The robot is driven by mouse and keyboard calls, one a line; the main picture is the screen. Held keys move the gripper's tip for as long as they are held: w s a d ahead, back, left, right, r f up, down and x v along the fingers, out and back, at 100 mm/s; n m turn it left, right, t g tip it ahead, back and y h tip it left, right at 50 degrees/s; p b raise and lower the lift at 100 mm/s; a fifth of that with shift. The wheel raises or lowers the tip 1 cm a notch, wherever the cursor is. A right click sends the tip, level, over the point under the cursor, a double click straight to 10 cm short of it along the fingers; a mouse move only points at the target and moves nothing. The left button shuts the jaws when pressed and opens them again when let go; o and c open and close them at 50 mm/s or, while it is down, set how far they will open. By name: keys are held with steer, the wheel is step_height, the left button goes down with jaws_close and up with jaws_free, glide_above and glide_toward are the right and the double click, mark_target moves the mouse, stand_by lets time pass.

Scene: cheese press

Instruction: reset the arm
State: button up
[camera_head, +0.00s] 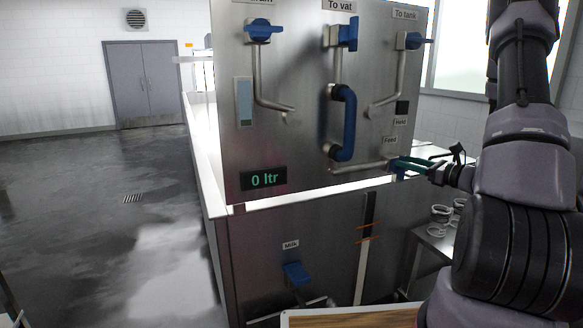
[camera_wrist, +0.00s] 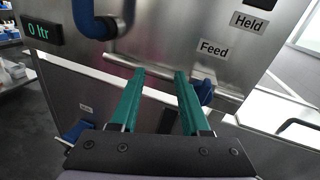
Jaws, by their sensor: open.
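My gripper (camera_wrist: 160,76) has green fingers, spread apart with nothing between them in the wrist view. In the head view my gripper (camera_head: 398,166) is at the right side of the steel panel (camera_head: 290,150), close to the feed pipe (camera_head: 345,167). In the wrist view the fingertips point at the pipe (camera_wrist: 152,70) below the "Feed" label (camera_wrist: 213,48). A blue part (camera_wrist: 204,92) shows just behind the right finger. I cannot tell whether the fingers touch the pipe or that part. My arm fills the right side of the head view.
Blue valve handles (camera_head: 262,30) (camera_head: 348,32) (camera_head: 414,40) stick out along the panel top. The display (camera_head: 264,179) reads "0 ltr". A blue milk valve (camera_head: 295,274) is low down. Open floor (camera_head: 90,220) lies left.

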steer(key=s+a+r+n+g+y, duration=0.1)
steer(key=s+a+r+n+g, duration=0.55)
steer(key=s+a, duration=0.2)
steer(key=s+a+r+n+g, duration=0.55)
steer(key=s+a+n, duration=0.2)
steer(key=a, duration=0.25)
steer(key=s+d+r+n+t+h, duration=0.3)
steer(key=s+r+n+t+h, duration=0.1)
steer(key=s+r+n+h, duration=0.4)
steer(key=shift+s+d+r+n+t+h, duration=0.3)
steer(key=shift+s+n+h, duration=0.35)
steer(key=shift+s, duration=0.35)
